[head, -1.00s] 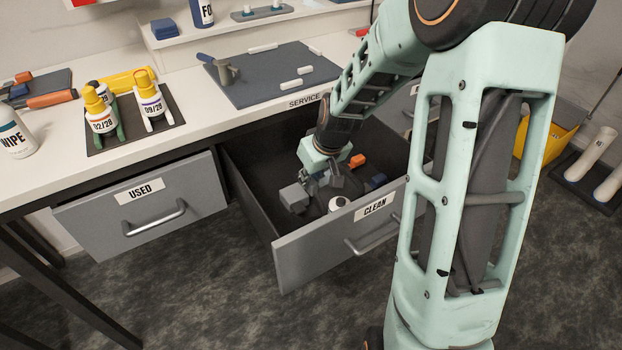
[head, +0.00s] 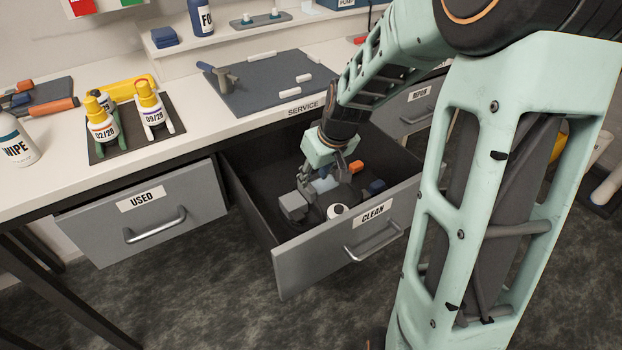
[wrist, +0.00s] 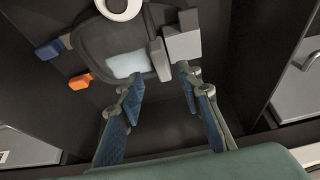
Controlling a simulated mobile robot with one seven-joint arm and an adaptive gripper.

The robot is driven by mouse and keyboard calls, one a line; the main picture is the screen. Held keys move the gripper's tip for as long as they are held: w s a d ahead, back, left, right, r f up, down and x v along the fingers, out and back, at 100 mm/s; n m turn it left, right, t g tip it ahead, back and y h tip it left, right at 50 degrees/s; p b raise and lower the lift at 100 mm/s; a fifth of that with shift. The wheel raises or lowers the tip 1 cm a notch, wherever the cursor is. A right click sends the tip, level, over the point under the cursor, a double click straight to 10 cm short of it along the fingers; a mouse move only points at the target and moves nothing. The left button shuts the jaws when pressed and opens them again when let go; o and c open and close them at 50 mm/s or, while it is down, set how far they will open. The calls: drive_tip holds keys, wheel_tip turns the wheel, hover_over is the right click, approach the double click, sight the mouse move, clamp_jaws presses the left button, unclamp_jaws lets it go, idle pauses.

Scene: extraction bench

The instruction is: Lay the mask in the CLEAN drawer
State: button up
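The mask (wrist: 106,42) lies on the floor of the open CLEAN drawer (head: 290,265). It has a dark body, a pale blue pane, a white round part, a grey block, and orange and blue end pieces. In the head view, the mask's pale blue pane (head: 325,184) shows below my gripper (head: 324,175), which reaches down into the drawer. In the wrist view, my gripper (wrist: 161,84) has its two blue-padded fingers apart, with bare drawer floor between them. The mask is just beyond the fingertips; whether a finger still touches it I cannot tell.
The bench top (head: 60,160) above holds bottles on a dark mat (head: 166,147), a wipe bottle (head: 14,145) and a grey service mat (head: 262,95). The drawer walls stand close around my gripper.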

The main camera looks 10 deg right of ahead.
drive_tip(key=p+v, duration=0.1)
drive_tip(key=v, duration=0.5)
idle(0.3)
